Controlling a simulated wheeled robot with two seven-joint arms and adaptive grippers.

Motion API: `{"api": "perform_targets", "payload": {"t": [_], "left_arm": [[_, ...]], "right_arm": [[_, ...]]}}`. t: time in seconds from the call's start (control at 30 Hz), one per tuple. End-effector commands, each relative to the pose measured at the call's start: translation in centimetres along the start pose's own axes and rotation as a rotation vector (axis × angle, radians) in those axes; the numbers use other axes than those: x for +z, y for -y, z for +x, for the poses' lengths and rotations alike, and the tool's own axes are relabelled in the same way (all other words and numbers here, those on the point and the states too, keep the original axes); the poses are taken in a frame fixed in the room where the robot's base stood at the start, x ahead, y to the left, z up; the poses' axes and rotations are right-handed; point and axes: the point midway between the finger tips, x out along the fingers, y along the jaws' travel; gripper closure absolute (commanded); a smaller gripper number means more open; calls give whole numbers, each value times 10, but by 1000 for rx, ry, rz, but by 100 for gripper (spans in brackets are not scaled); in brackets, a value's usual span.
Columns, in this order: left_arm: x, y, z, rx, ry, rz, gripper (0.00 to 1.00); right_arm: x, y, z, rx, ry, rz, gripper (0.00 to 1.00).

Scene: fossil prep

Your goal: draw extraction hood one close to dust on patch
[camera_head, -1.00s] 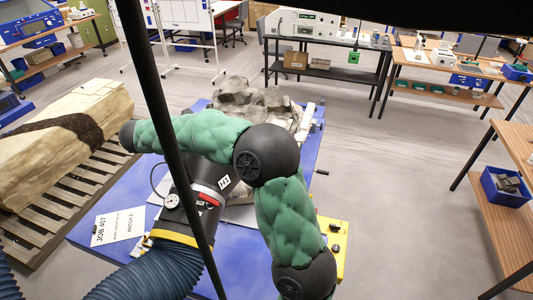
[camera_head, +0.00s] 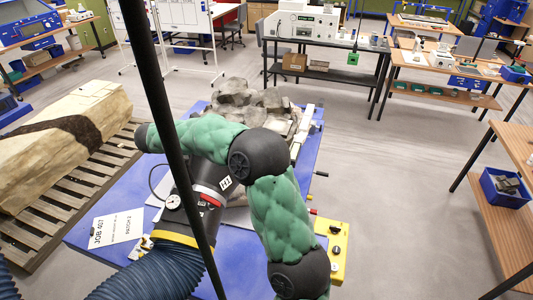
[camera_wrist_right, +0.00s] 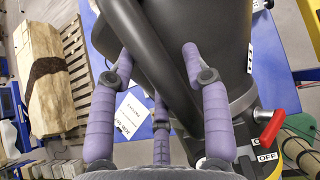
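My left gripper is not in view.
A sheet reading JOB 407, PATCH 2 (camera_head: 116,229) lies on the blue table (camera_head: 85,225). A yellow switch box (camera_head: 333,250) is at the table's right edge. A pale block (camera_head: 60,135) lies on a pallet at left. A dark pole (camera_head: 165,130) crosses the head view.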

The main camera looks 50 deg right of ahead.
Motion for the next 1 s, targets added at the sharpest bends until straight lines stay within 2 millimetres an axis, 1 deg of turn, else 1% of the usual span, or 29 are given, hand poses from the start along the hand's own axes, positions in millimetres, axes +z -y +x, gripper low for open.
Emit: {"api": "perform_targets", "payload": {"t": [0.03, 0.07, 0.1, 0.13, 0.27, 0.37, 1.0], "left_arm": [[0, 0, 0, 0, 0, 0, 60], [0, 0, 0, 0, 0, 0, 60], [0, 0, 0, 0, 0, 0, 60], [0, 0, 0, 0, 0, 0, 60], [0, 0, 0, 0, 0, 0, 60], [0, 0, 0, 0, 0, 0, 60], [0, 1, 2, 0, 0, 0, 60]], "right_arm": [[0, 0, 0, -1, -1, 0, 72], [0, 0, 0, -2, -1, 0, 81], [0, 0, 0, -2, -1, 0, 92], [-1, 0, 0, -2, -1, 0, 100], [-1, 1, 0, -2, -2, 0, 100], [1, 6, 3, -4, -3, 1, 100], [29, 71, 35, -9, -3, 3, 100]]}}
